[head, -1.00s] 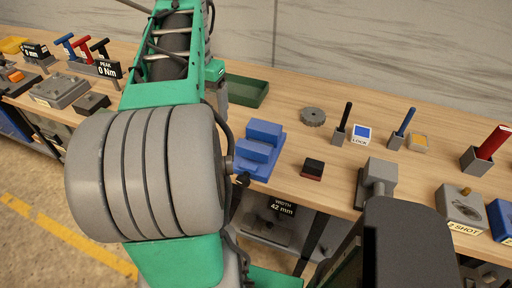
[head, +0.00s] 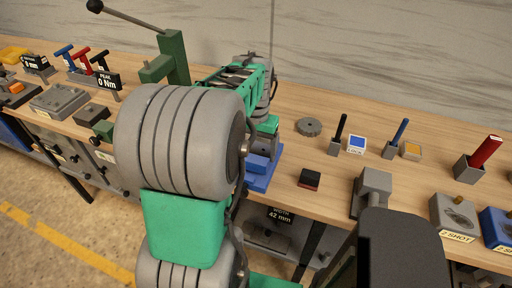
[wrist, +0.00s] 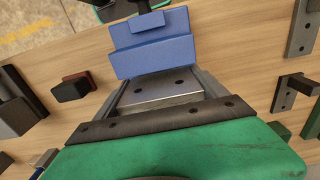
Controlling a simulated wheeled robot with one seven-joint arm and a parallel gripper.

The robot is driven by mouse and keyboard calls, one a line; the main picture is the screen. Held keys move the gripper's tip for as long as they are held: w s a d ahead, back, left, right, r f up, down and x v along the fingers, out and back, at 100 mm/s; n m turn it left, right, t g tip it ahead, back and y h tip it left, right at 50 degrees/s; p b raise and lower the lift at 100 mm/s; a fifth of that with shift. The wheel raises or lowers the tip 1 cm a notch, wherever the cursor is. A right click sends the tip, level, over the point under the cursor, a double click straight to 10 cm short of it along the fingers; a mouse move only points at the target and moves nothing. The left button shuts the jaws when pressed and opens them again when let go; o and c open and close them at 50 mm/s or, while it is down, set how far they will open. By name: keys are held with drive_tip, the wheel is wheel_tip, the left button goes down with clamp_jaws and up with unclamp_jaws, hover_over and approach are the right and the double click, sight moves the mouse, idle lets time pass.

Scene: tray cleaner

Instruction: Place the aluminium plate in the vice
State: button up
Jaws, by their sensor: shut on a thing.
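The aluminium plate (wrist: 160,88) is a flat silver piece with two small holes in the wrist view. My gripper (wrist: 162,82) is shut on it, with one finger along each side. The blue vice (wrist: 152,48) is just beyond the plate's far edge, its stepped jaws facing my gripper. Whether plate and vice touch, and the height between them, I cannot tell. In the head view the vice (head: 262,176) is partly hidden behind my arm, and the plate is hidden.
A black and red block (head: 310,179) is right of the vice, with a grey block fixture (head: 372,190) farther right. A round grey disc (head: 309,126) lies behind. A green lever press (head: 174,60) stands at the back left. Bare wood surrounds the vice's right side.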

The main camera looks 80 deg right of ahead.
sight(255, 139)
drive_tip(key=shift+f, duration=0.15)
drive_tip(key=o, duration=1.7)
wheel_tip(255, 139, up, 12)
drive_tip(key=shift+r+b, duration=0.15)
drive_tip(key=shift+b, duration=0.3)
drive_tip(key=shift+w+r, duration=0.1)
drive_tip(key=shift+w, duration=0.1)
drive_tip(key=w+a+f+n+t+h, duration=0.15)
drive_tip(key=w+a+n, duration=0.35)
drive_tip(key=w+a, duration=0.5)
drive_tip(key=w+a+f+n+y, duration=0.1)
drive_tip(key=w+a+f+n, duration=0.3)
drive_tip(key=w+a, duration=0.6)
drive_tip(key=w+a+f+n, duration=0.1)
drive_tip(key=a+n, duration=0.2)
drive_tip(key=a, duration=0.4)
drive_tip(key=w+a+f+n+t, duration=0.1)
drive_tip(key=w+a+f+n, duration=0.1)
drive_tip(key=a, duration=0.5)
drive_tip(key=w+a+f+n+t, duration=0.1)
drive_tip(key=w+a+f+n, duration=0.1)
drive_tip(key=a+n, duration=0.3)
drive_tip(key=shift+a+f, duration=0.15)
drive_tip(key=shift+a, duration=1.05)
